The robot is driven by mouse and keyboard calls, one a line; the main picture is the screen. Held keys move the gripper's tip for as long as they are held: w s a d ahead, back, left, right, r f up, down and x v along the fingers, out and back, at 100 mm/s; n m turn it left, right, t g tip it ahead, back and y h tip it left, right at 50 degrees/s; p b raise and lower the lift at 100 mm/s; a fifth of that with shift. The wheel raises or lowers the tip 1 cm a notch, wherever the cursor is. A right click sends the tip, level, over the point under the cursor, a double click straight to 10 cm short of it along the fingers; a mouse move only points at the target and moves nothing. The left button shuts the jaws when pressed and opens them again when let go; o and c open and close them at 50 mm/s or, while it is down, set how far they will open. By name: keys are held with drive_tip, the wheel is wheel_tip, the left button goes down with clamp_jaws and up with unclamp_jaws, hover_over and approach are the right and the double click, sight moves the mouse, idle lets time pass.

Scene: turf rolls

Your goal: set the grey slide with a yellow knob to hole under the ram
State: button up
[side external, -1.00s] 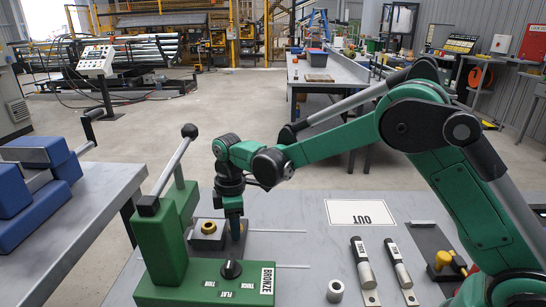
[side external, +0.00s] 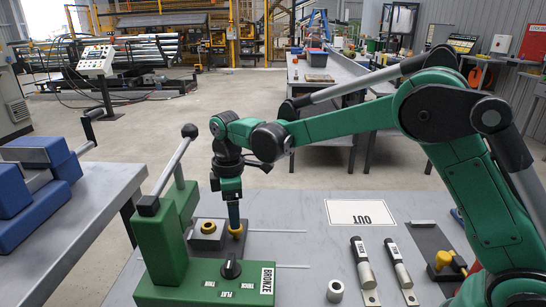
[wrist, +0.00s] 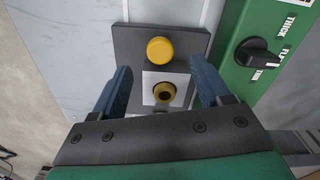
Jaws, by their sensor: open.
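The dark grey slide plate (side external: 218,241) lies on the bench behind the green press (side external: 166,240). A yellow knob (side external: 237,234) stands on it at the right; it also shows in the wrist view (wrist: 161,50). A pale square block with a brass-yellow ring around a dark hole (wrist: 165,93) sits beside the knob. My gripper (side external: 235,222) is open and empty, just above the knob. In the wrist view its blue fingers (wrist: 161,66) are apart on either side of the plate. The ram is not clearly visible, so I cannot tell which part is under it.
A black dial (side external: 231,269) and a BRONZE label are on the press front. The press lever (side external: 176,163) rises to the left of my gripper.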

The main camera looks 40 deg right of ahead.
drive_tip(key=shift+r, duration=0.9)
drive_tip(key=shift+s, duration=0.1)
drive_tip(key=m, duration=0.1)
drive_tip(key=s+m+t+y, duration=0.1)
drive_tip(key=shift+d+f+m+t, duration=0.2)
drive_tip(key=shift+d+m+t, duration=0.1)
drive_tip(key=shift+d+m, duration=0.1)
drive_tip(key=shift+w+a+f+m+t+y, duration=0.1)
drive_tip(key=shift+f+m+t+y, duration=0.2)
drive_tip(key=shift+f+m, duration=0.4)
drive_tip(key=shift+w+a+f+m+t+y, duration=0.1)
drive_tip(key=shift+f+m+t, duration=0.3)
drive_tip(key=shift+f, duration=0.65)
drive_tip(key=shift+w+f+m+t+y, duration=0.1)
drive_tip(key=shift+f+m+t+y, duration=0.1)
drive_tip(key=shift+f+m+t, duration=0.45)
drive_tip(key=shift+f+g, duration=0.2)
drive_tip(key=shift+g, duration=0.05)
drive_tip(key=shift+c, duration=0.2)
